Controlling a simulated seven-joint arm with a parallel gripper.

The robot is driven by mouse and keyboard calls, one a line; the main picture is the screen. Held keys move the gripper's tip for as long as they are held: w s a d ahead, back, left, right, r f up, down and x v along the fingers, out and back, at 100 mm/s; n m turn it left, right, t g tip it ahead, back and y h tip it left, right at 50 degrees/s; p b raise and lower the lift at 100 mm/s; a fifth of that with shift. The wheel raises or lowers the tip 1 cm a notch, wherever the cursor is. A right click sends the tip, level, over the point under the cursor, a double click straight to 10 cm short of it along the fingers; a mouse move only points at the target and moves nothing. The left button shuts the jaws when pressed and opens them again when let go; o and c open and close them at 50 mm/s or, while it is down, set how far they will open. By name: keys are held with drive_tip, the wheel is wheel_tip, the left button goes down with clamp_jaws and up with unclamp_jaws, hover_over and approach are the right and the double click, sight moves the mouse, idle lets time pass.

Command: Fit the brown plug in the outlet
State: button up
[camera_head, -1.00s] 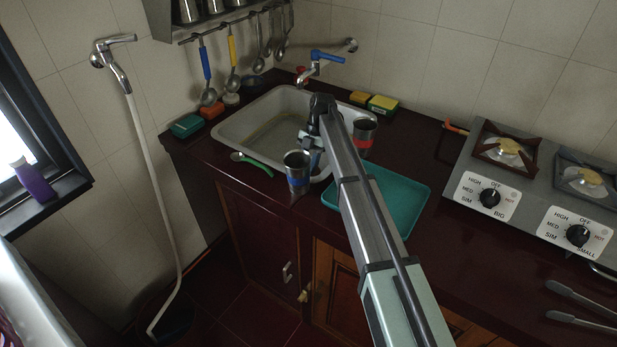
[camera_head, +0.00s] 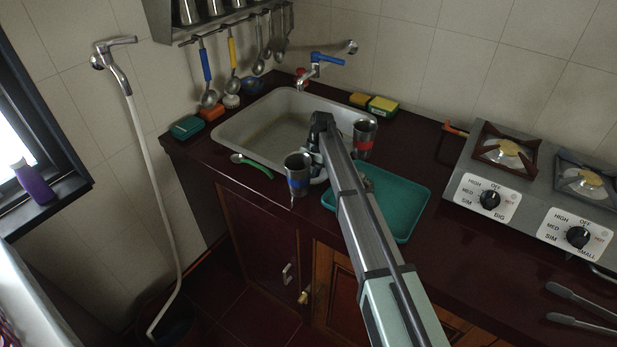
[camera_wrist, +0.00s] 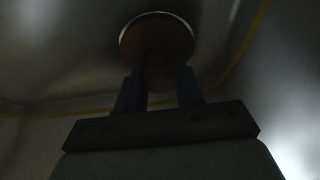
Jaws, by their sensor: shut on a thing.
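The brown plug (camera_wrist: 157,45) shows as a dark round disc near the top middle of the wrist view. My gripper (camera_wrist: 159,82) has its two fingers closed on the plug's near side. A pale curved rim, the outlet's edge (camera_wrist: 150,14), shows around the far side of the plug. I cannot tell whether the plug sits inside the rim or just above it. The grey sink (camera_head: 235,135) lies beyond my arm in the head view. My gripper and the plug are hidden there.
A steel cup with a blue band (camera_head: 298,175) stands at the sink's front edge. Another with a red band (camera_head: 364,140) stands at its right. A teal tray (camera_head: 410,205) lies right of my arm. A green-handled spoon (camera_head: 252,164) lies at the front left rim.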

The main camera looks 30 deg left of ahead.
drive_tip(key=shift+f, duration=0.25)
drive_tip(key=o, duration=1.1)
drive_tip(key=shift+r, duration=0.55)
drive_tip(key=v, duration=1.1)
drive_tip(key=shift+w+r, duration=0.15)
drive_tip(key=shift+r, duration=0.25)
